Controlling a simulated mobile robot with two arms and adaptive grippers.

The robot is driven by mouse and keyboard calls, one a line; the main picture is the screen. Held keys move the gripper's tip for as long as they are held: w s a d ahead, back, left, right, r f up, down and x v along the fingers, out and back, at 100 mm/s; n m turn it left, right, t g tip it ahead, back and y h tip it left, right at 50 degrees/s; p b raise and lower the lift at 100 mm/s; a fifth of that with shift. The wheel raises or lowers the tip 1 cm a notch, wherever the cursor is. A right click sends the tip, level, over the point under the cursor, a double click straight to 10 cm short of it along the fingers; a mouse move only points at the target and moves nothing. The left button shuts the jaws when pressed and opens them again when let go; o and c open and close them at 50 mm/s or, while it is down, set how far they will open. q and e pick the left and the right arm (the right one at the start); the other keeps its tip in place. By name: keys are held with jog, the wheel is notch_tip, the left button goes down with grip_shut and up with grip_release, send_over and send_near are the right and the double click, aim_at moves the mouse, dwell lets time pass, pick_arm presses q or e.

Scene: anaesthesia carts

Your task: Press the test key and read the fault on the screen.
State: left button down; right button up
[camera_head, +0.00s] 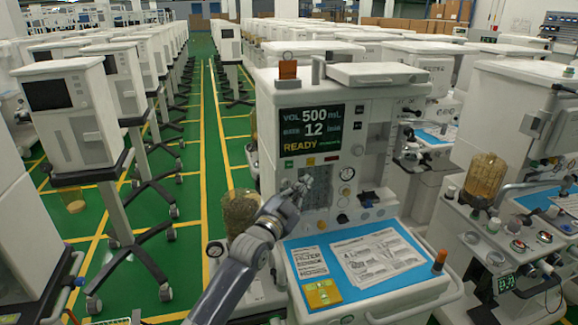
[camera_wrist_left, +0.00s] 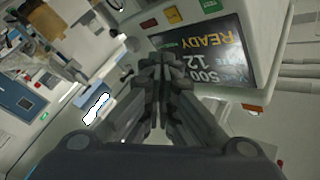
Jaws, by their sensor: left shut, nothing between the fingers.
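The cart's screen (camera_head: 312,132) is lit and reads VOL 500 mL, a second line with 12, and READY in yellow, with small green text beside it. It also shows upside down in the left wrist view (camera_wrist_left: 205,50). Below it sit a green key (camera_head: 288,163), a yellow key (camera_head: 310,161) and a red one (camera_head: 331,158); their labels are too small to read, so I cannot tell which is the test key. My left gripper (camera_head: 304,183) is shut and empty, in front of the panel just below the keys. Contact cannot be told.
A blue mat (camera_head: 345,287) with printed sheets and a yellow note (camera_head: 322,293) covers the cart's worktop. An orange-capped object (camera_head: 440,260) stands at its right edge. More carts crowd the right; a green aisle runs left.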

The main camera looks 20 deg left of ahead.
aim_at(289, 165)
pick_arm(q)
jog(key=w+a+b, duration=0.5)
jog(key=w+b, duration=0.2)
jog(key=shift+w+b, duration=0.15)
jog(key=shift+b, duration=0.25)
dwell(1.4)
jog(key=shift+w+a+b, duration=0.15)
jog(key=shift+w+b, duration=0.2)
jog(key=shift+b, duration=0.05)
